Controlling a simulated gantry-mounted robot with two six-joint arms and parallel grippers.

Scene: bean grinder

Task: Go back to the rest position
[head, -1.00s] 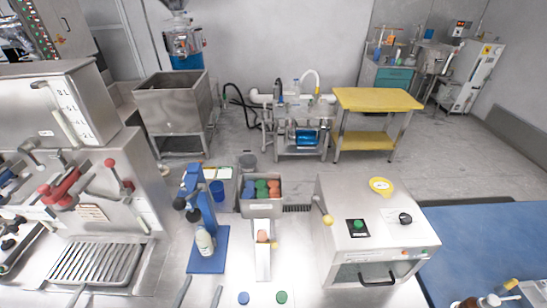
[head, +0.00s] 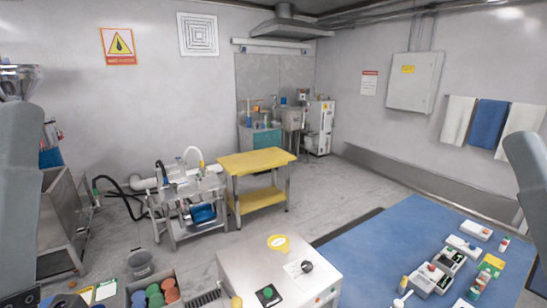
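Neither gripper shows in the head view. A grey link of my own arm stands at the left edge and another at the right edge; the ends of both arms are out of the picture. A steel box machine (head: 245,275) with a yellow ring on top, a black knob and a green button stands at the bottom centre. A grey bin (head: 139,302) holding blue, green and red round-topped items is cut off at the bottom left.
A blue table (head: 375,252) at the right carries several small devices and bottles. A steel hopper (head: 62,225) is at the left. Grey floor lies open between them.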

